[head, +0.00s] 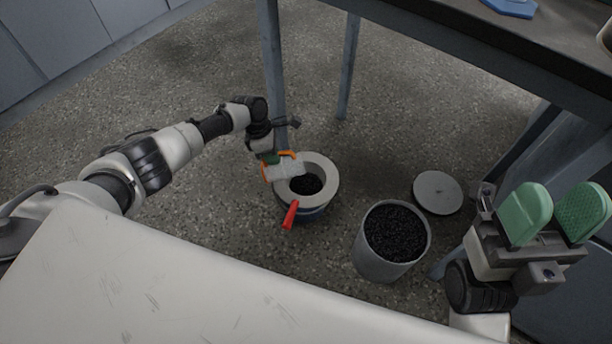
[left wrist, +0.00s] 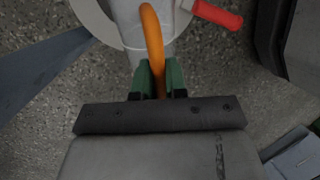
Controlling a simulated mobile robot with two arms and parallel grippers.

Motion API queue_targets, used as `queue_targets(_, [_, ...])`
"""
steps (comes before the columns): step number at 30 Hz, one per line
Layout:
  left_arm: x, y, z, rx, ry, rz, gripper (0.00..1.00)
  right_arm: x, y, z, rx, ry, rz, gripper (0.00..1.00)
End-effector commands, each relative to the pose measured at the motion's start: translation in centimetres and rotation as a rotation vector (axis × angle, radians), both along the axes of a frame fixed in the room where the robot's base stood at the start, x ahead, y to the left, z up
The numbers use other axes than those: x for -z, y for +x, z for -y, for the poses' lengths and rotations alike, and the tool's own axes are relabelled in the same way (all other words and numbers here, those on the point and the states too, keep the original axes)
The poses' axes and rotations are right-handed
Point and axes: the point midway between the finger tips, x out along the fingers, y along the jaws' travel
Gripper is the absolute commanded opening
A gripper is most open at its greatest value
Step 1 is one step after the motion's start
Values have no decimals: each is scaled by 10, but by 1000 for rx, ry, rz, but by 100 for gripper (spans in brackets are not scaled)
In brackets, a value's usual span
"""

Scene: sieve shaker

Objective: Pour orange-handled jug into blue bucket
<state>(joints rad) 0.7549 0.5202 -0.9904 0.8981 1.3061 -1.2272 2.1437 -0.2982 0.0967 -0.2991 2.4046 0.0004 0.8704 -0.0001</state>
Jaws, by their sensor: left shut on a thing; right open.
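The blue bucket (head: 318,210) stands on the floor, with a wide pale ring-shaped top (head: 327,178) and dark granular material in its opening. My left gripper (head: 277,158) is shut on the orange handle of the jug (head: 288,172). The clear-whitish jug is tilted, lying over the left part of the bucket's opening. In the left wrist view the orange handle (left wrist: 152,35) runs between the green fingers. Whether anything is flowing from the jug cannot be told. My right gripper (head: 556,214) is open and empty at the right.
A red handle (head: 290,214) sticks out at the bucket's front. A grey bin (head: 380,262) full of black granules stands to the right, with a round lid (head: 438,192) on the floor behind it. A table (head: 440,50) with metal legs stands behind. Floor at the left back is clear.

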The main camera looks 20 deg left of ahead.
Motion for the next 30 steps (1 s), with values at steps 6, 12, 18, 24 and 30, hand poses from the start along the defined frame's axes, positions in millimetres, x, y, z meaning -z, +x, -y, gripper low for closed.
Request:
queue_targets(6, [3, -5, -10, -3, -112, 49, 0, -8, 5, -1, 2, -2, 37, 50])
queue_targets(12, [6, -9, -19, -4, -251, 118, 0, -5, 4, -1, 1, -2, 30, 50])
queue_targets(18, [5, -9, -21, 1, -277, 133, 0, -4, 4, -1, 1, -2, 31, 50])
queue_targets(24, [10, -12, -26, -2, -365, 171, 0, 1, 5, -1, 1, -5, 33, 50])
queue_targets(30, [17, -16, -35, -5, -528, 250, 0, -9, 11, -3, 6, -5, 99, 50])
